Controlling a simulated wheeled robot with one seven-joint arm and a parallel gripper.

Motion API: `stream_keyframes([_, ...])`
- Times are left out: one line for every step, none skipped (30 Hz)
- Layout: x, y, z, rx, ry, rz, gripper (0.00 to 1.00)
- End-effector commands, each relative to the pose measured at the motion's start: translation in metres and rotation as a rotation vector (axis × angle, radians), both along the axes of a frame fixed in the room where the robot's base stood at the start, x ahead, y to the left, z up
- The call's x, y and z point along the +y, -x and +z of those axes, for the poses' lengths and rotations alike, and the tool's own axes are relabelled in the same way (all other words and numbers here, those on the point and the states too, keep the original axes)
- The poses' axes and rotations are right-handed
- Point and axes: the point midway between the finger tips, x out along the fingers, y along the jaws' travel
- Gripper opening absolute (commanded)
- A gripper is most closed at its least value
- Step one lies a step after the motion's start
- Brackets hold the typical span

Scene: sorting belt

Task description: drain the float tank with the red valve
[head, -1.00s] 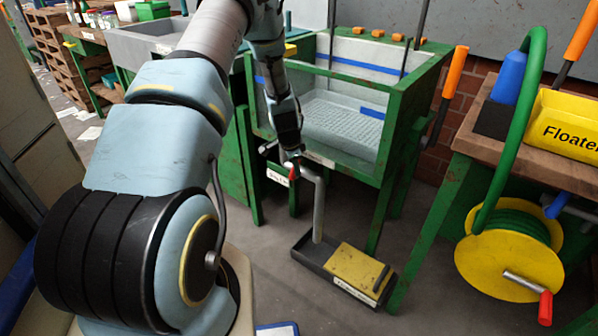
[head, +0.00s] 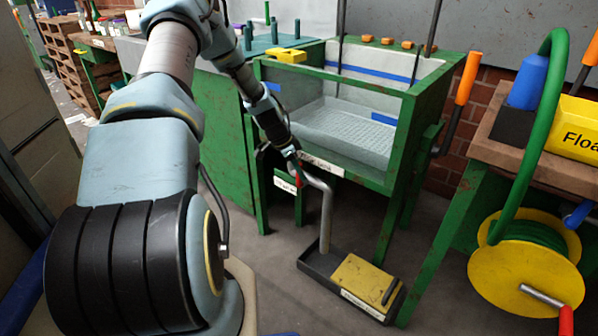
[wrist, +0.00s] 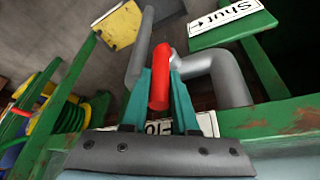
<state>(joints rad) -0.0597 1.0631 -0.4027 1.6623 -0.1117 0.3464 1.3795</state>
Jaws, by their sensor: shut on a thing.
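The float tank (head: 390,148) is a glass-fronted basin in a green frame, with water and a perforated tray inside and blue marks on its walls. A grey drain pipe (head: 327,215) bends down from its front to a floor tray. In the wrist view the red valve handle (wrist: 159,78) lies between the teal fingers of my gripper (wrist: 160,95), which is shut on it. In the head view my gripper (head: 296,168) is at the pipe's upper end, and only a little red of the handle shows. A "Shut" sign (wrist: 226,17) stands beside the pipe.
The low floor tray (head: 318,264) has a yellow cover (head: 366,277). A yellow hose reel (head: 525,275) with a green hose and a bench with a yellow "Floater" bin (head: 572,125) stand to the right.

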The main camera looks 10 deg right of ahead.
Motion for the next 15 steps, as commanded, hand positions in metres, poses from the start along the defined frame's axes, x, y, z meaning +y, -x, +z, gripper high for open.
stream_keyframes([-0.0022,-0.0005,0.0001,-0.001,0.003,0.001,0.0])
stream_keyframes([-0.0023,-0.0005,0.0001,-0.001,0.003,0.001,0.0])
stream_keyframes([-0.0023,-0.0006,0.0001,-0.002,0.003,0.002,0.0])
stream_keyframes([-0.0022,-0.0006,0.0001,-0.002,0.003,0.002,0.28])
stream_keyframes([-0.0022,-0.0006,0.0001,-0.002,0.003,0.002,0.32])
stream_keyframes([-0.0021,-0.0006,0.0,-0.002,0.003,0.002,0.36])
stream_keyframes([-0.0018,-0.0005,0.0,-0.002,0.003,0.002,0.4])
stream_keyframes([-0.0017,-0.0005,0.0,-0.002,0.002,0.002,0.4])
stream_keyframes([-0.0014,-0.0005,0.0,-0.002,0.002,0.002,0.4])
stream_keyframes([-0.0013,-0.0005,-0.0001,-0.002,0.002,0.002,0.4])
stream_keyframes([-0.0011,-0.0005,0.0,-0.002,0.002,0.002,0.4])
stream_keyframes([-0.001,-0.0005,0.0,-0.002,0.001,0.002,0.4])
stream_keyframes([-0.0009,-0.0005,0.0,-0.002,0.001,0.002,0.4])
stream_keyframes([-0.0007,-0.0005,0.0002,-0.002,0.001,0.002,0.4])
stream_keyframes([-0.0003,-0.0006,0.0011,-0.002,0.001,0.002,0.4])
